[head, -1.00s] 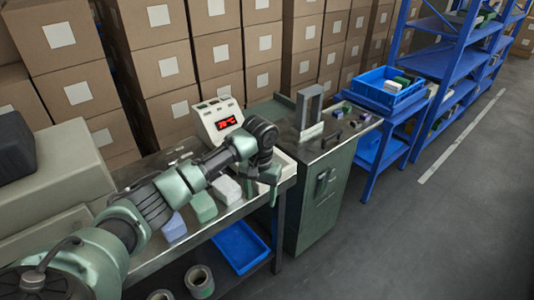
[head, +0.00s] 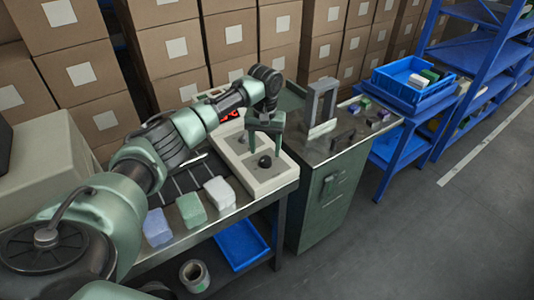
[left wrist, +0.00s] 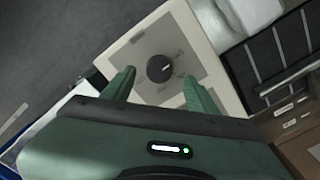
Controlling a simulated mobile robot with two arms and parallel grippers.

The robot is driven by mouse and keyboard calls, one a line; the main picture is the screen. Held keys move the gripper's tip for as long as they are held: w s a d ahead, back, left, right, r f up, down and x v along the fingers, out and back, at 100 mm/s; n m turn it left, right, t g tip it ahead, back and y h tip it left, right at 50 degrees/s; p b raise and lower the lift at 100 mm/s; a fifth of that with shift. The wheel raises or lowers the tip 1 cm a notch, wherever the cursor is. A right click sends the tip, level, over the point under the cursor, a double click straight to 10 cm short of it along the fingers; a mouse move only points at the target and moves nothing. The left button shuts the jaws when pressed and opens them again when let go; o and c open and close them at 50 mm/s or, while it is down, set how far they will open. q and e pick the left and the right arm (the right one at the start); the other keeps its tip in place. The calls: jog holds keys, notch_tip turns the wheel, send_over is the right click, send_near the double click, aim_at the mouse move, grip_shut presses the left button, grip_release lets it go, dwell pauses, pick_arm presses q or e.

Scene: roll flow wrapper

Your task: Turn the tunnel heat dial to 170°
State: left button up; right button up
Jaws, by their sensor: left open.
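The black round dial (head: 265,161) sits on the grey plate of a cream control panel (head: 262,184). In the left wrist view the dial (left wrist: 160,68) shows a white pointer line, with small printed marks around it too blurred to read. My left gripper (head: 265,149) points down over the dial. Its two open fingers (left wrist: 158,77) lie on either side of the dial in the wrist view, with nothing between them. I cannot tell whether the fingertips reach down to knob height. The red temperature display (head: 229,115) is mostly hidden behind my left arm. My right gripper is not in view.
Lilac (head: 157,227), green (head: 191,209) and white (head: 220,194) blocks lie left of the panel. A green cabinet (head: 327,195) with a grey upright frame (head: 322,103) stands right of it. A blue bin (head: 240,244) lies below the bench.

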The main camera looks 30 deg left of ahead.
aim_at(266, 159)
pick_arm(q)
notch_tip(266, 159, down, 3)
jog(key=shift+r, duration=0.2)
jog(key=shift+w+f, duration=0.15)
jog(key=shift+f, duration=0.55)
grip_shut()
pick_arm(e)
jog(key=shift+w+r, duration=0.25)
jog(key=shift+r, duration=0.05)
pick_arm(q)
jog(key=shift+p, duration=0.3)
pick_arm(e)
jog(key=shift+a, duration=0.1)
